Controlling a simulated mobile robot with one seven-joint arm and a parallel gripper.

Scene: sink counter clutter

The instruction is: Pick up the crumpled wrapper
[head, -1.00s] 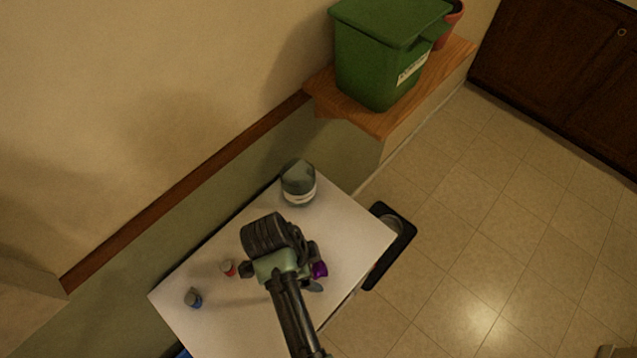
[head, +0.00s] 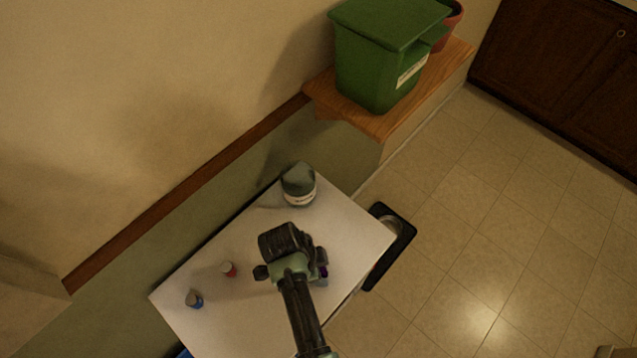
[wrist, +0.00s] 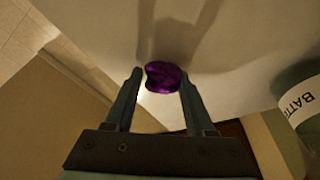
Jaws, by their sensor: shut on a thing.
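The crumpled wrapper (wrist: 165,76) is a small dark purple, shiny lump. In the wrist view it sits between the two fingertips of my gripper (wrist: 161,80), which is shut on it. In the head view only a sliver of the wrapper (head: 324,272) shows at the right side of my gripper, and my wrist hides the rest. I cannot tell from these frames whether the wrapper is touching the white counter top (head: 250,318) or just above it.
A rounded grey-green jar (head: 298,186) with a white label stands at the counter's back. A small red can (head: 229,269) and a small blue one (head: 194,299) stand to the left. A lidded green bin (head: 380,60) stands on a wooden ledge. The counter's right part is clear.

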